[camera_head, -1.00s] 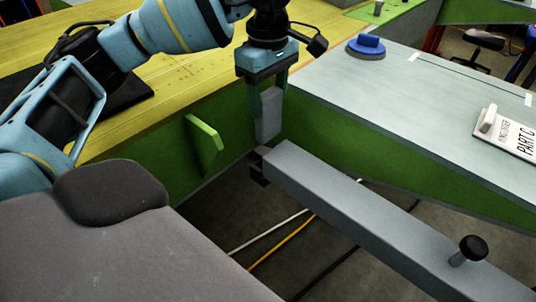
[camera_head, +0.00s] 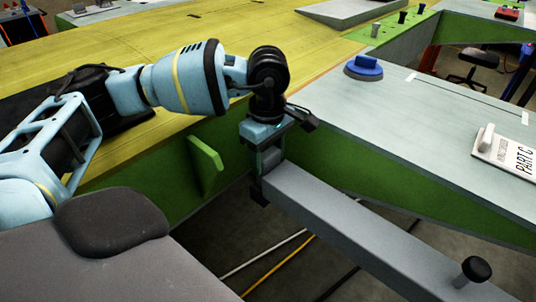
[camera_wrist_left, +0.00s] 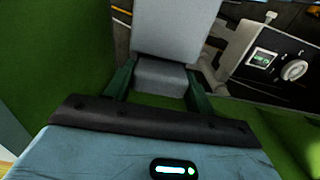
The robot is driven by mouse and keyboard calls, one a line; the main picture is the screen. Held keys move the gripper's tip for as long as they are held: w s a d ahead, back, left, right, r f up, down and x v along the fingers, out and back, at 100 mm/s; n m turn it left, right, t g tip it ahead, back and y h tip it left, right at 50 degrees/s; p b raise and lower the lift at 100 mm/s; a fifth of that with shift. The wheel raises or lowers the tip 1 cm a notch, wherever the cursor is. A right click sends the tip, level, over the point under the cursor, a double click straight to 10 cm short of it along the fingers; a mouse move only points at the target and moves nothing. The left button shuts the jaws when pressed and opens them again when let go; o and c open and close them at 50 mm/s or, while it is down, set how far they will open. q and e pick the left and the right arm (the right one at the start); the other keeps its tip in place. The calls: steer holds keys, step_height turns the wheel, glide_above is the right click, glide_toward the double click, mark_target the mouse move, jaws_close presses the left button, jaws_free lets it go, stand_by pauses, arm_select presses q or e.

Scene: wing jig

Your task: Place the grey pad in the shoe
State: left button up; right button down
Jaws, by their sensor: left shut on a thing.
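My left gripper (camera_head: 264,172) points down at the near end of the grey beam (camera_head: 350,228), between the green panel and the table. In the left wrist view, its two dark green fingers (camera_wrist_left: 157,88) are shut on the grey pad (camera_wrist_left: 160,76). In the head view, the pad (camera_head: 272,158) is mostly hidden by the gripper and the beam's end. A dark bracket (camera_head: 258,192), possibly the shoe, is at the beam's end, just below the fingers. I cannot tell whether the pad touches it. The right gripper is not in view.
A green fin (camera_head: 205,165) sticks out from the green panel left of the gripper. A black knob (camera_head: 475,270) stands on the beam. The grey table (camera_head: 410,140) carries a blue round piece (camera_head: 364,67) and a PART C sign (camera_head: 508,155). Cables lie on the floor.

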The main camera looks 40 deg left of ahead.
arm_select(q)
steer(key=shift+f, duration=0.2)
steer(key=o, duration=1)
step_height(320, 180, up, 12)
steer(key=shift+r, duration=0.15)
